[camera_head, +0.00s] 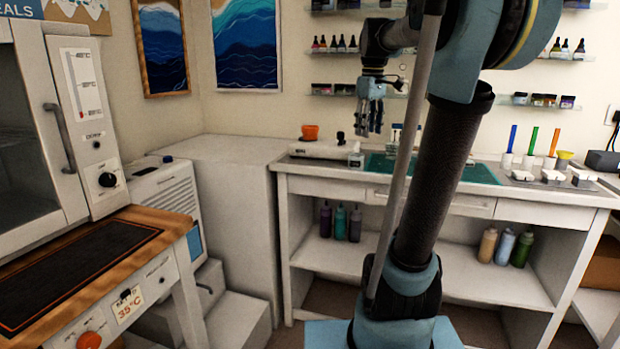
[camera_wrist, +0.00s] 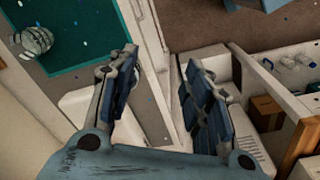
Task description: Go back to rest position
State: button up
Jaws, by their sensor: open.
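My gripper (camera_head: 369,115) hangs in the air in front of the back wall, above the white workbench (camera_head: 420,189), with its fingers pointing down. In the wrist view my gripper (camera_wrist: 160,75) is open, its two blue-padded fingers well apart with nothing between them. The green mat (camera_head: 478,174) on the bench also shows at the upper left of the wrist view (camera_wrist: 75,50). A clear, round container (camera_wrist: 36,40) stands at the left edge of that view. My arm hides part of the bench in the head view.
Colored sticks (camera_head: 533,140) stand on the right. Wall shelves with small bottles (camera_head: 333,44) are behind my arm. A wooden-topped table (camera_head: 150,222) with an oven stands at left.

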jog(key=s+f+m, duration=0.4)
jog(key=s+f, duration=0.8)
jog(key=f, duration=0.3)
jog(key=s+f+m+t, duration=0.1)
jog(key=s+f+m, duration=0.3)
jog(key=s+f, duration=0.8)
notch_tip(320, 180, down, 3)
jog(key=shift+s+a+f+t, duration=0.15)
jog(key=shift+s+f+t, duration=0.05)
jog(key=shift+s+t, duration=0.15)
